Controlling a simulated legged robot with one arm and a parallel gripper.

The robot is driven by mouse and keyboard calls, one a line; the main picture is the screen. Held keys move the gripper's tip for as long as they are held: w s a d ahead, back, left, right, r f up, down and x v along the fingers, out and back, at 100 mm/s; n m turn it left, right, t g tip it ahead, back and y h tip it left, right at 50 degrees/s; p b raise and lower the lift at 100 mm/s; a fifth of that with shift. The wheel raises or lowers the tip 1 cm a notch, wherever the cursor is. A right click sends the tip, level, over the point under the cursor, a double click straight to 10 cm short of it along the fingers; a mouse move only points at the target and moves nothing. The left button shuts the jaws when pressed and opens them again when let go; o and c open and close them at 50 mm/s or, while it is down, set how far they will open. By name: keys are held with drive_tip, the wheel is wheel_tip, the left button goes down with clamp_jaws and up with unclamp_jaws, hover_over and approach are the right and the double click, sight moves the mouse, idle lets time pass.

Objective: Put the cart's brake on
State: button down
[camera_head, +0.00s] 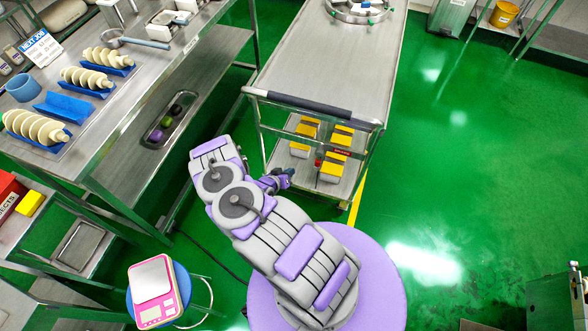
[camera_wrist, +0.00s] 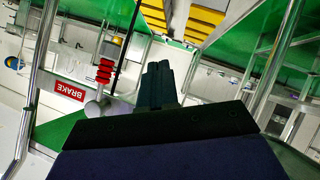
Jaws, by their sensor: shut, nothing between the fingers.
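The cart (camera_head: 322,60) has a steel top, a dark push handle (camera_head: 296,103) and a lower shelf. A red BRAKE label (camera_wrist: 68,91) shows in the wrist view, appearing rotated. Beside it is a red ribbed part (camera_wrist: 104,72), which looks like the brake's pedal or grip; whether it is on or off I cannot tell. A small red part (camera_head: 318,161) shows at the lower shelf in the head view. My gripper (camera_wrist: 158,68) is shut and empty, just right of the ribbed part in the wrist view, apparently apart from it. In the head view my gripper (camera_head: 284,178) is at the cart's lower left side.
Yellow-topped boxes (camera_head: 331,172) sit on the cart's lower shelf. A steel workbench (camera_head: 150,85) with blue trays stands to the left. A pink scale (camera_head: 153,292) on a stool is at lower left. Green floor to the cart's right is clear.

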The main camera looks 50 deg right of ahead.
drive_tip(key=w+a+r+t+y, duration=0.1)
drive_tip(key=w+a+r+y, duration=0.2)
drive_tip(key=w+a, duration=0.4)
drive_tip(key=w+a+r+n+t+y, duration=0.1)
drive_tip(key=w+a+r+y, duration=0.2)
drive_tip(key=a, duration=0.5)
drive_tip(key=w+a+r+t+y, duration=0.1)
drive_tip(key=w+a+r+y, duration=0.1)
drive_tip(key=w+a+r, duration=0.4)
drive_tip(key=w+a+r+n+y, duration=0.2)
drive_tip(key=a+r+n+y, duration=0.3)
drive_tip(key=a+r, duration=1.2)
drive_tip(key=s+a+r+n+g+y, duration=0.2)
drive_tip(key=s+a+r+n+y, duration=0.1)
drive_tip(key=s+r, duration=1.25)
drive_tip(key=s+d+r+g+h, duration=0.1)
drive_tip(key=s+d+r, duration=0.2)
drive_tip(key=s, duration=0.5)
drive_tip(key=s+d+r+n+g+h, duration=0.1)
drive_tip(key=s+d+r, duration=0.2)
drive_tip(key=s, duration=0.6)
drive_tip(key=s+d+r+g+h, duration=0.1)
drive_tip(key=s+d+r, duration=0.2)
drive_tip(key=s, duration=0.6)
drive_tip(key=shift+n+g+h, duration=0.3)
drive_tip(key=shift+g+h, duration=0.1)
